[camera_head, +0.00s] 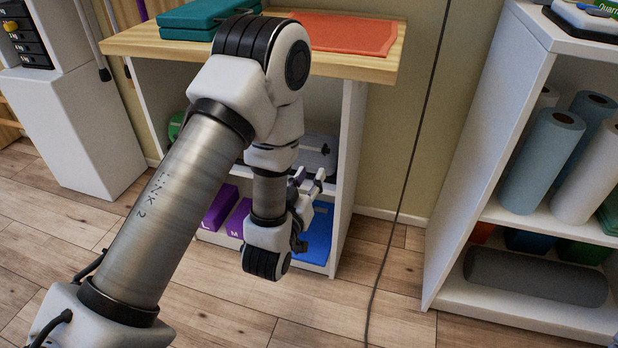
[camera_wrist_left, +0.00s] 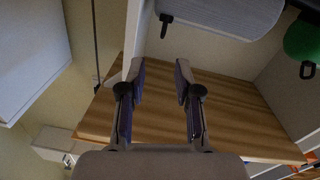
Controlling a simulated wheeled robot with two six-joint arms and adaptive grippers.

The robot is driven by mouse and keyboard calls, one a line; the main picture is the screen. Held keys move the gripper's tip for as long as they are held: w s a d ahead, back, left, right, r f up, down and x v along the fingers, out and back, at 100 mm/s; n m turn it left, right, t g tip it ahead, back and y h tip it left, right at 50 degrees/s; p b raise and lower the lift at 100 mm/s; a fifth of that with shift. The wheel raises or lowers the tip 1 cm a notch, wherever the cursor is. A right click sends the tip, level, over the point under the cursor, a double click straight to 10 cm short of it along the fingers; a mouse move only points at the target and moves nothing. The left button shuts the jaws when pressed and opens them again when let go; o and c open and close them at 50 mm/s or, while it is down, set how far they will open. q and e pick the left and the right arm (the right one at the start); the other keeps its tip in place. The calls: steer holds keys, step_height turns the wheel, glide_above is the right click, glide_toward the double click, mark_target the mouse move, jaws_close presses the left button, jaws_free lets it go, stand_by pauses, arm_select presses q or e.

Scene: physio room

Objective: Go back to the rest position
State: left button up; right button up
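My left arm comes in from the lower left in the head view and reaches across the front of a wood-topped shelf unit (camera_head: 346,200). My left gripper (camera_head: 309,182) is in front of the unit's opening, below its top. In the left wrist view the two fingers of the left gripper (camera_wrist_left: 161,75) stand apart with nothing between them. A wooden surface (camera_wrist_left: 235,110) shows behind the fingers. My right gripper is in neither view.
An orange mat (camera_head: 350,33) and teal blocks (camera_head: 195,18) lie on the unit's top. Purple boxes (camera_head: 219,207) and a blue item (camera_head: 317,238) are on its lower shelf. A white shelf (camera_head: 520,110) with rolls stands right. A dark cord (camera_head: 408,170) hangs between them.

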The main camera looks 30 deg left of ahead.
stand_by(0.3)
arm_select(q)
steer(key=s+d+f+m+g+h+p, duration=0.1)
steer(key=s+f+g, duration=0.5)
steer(key=f, duration=0.4)
steer(key=s+d+f+m+g+h+p, duration=0.1)
steer(key=s+f+g+p, duration=0.15)
steer(key=s+f, duration=0.65)
steer(key=s+d+f+m+g+h, duration=0.2)
steer(key=s+f+g, duration=0.65)
steer(key=s, duration=0.45)
step_height(320, 180, up, 39)
steer(key=p, duration=3.7)
steer(key=shift+d+f+g+y, duration=0.2)
steer(key=shift+g+y, duration=0.1)
